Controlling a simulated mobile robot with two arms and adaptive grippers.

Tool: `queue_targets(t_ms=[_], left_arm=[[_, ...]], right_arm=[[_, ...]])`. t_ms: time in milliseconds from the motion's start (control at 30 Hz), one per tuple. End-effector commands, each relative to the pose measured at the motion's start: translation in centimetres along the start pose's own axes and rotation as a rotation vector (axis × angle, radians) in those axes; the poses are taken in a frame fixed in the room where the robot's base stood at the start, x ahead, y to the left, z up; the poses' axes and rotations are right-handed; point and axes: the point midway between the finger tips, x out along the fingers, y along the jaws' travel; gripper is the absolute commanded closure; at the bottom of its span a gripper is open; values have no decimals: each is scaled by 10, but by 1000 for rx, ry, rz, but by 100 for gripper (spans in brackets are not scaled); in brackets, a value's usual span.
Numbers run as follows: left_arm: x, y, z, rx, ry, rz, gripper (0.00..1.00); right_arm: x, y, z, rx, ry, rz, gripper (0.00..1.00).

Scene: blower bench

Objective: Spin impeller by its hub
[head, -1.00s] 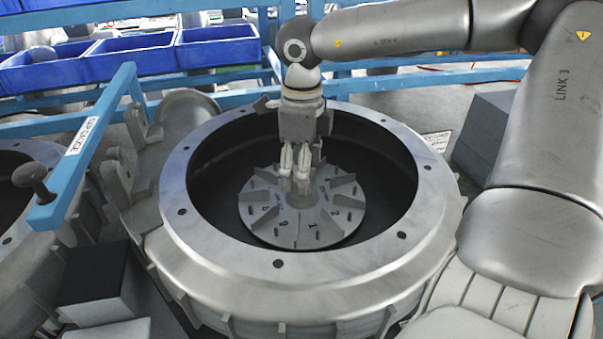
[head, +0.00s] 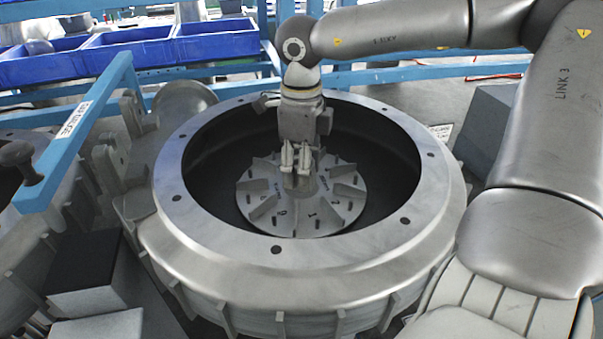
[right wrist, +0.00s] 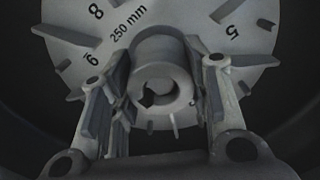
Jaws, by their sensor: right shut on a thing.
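The impeller (head: 292,222) is a grey disc with raised vanes and dark slots, lying inside the dark bore of a large round metal casing (head: 240,262). Its hub (right wrist: 165,55) is a short cylinder with a keyed bore at the disc's middle. My right gripper (head: 302,170) reaches down into the casing, fingers pointing down at the impeller's centre. In the right wrist view its fingers (right wrist: 160,90) stand on either side of the hub, shut on it. My left gripper is not in view.
The casing's wide rim surrounds the right gripper. A blue bar with a label (head: 75,130) and a dark knob (head: 18,160) stands at the left. Blue bins (head: 130,50) line the back behind blue rails. A grey block (head: 490,125) stands at the right.

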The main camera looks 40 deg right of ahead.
Motion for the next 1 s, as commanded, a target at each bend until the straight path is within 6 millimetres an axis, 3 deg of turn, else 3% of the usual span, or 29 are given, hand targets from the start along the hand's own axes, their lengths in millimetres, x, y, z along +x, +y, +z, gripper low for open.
queue_targets(t_ms=[1000], left_arm=[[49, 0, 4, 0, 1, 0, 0]], right_arm=[[2, 0, 0, 576, -1, -1, 75]])
